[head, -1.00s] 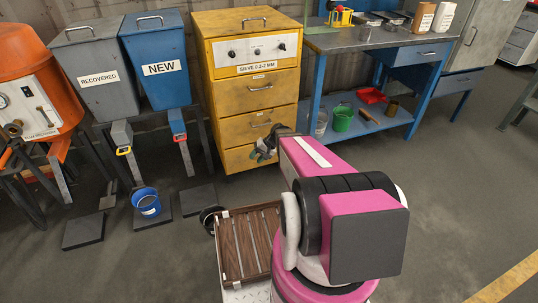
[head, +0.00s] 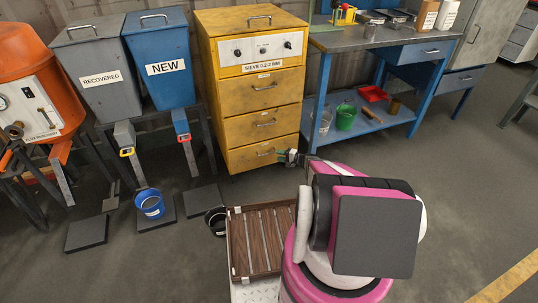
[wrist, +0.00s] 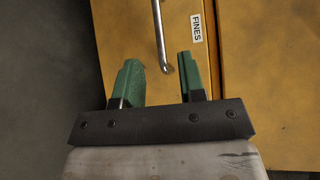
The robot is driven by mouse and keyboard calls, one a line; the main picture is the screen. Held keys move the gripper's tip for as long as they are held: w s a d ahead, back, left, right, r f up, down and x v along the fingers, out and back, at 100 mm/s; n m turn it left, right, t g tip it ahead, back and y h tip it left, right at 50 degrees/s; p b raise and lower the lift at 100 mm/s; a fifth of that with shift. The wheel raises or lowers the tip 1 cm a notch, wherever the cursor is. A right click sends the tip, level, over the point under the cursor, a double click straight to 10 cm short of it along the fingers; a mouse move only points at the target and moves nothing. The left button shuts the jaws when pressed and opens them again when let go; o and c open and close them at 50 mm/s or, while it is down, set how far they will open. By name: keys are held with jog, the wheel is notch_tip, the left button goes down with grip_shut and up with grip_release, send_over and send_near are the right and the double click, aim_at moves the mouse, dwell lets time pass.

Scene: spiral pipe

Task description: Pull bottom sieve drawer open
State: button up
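The yellow sieve cabinet (head: 253,48) stands against the wall. Its bottom drawer (head: 245,157) looks flush with the front, and its metal handle (head: 266,153) is in view. My gripper (head: 285,157) is by the right side of this drawer front. In the wrist view its two green fingers (wrist: 160,66) are apart. The metal handle (wrist: 158,35) extends down the picture, with its near end in the gap between the fingertips, with no clear contact. A white "FINES" label (wrist: 196,28) is beside the right finger.
A wooden crate (head: 233,270) stands in front of the cabinet, near my arm.

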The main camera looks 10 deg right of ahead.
jog(key=x, duration=0.8)
grip_shut()
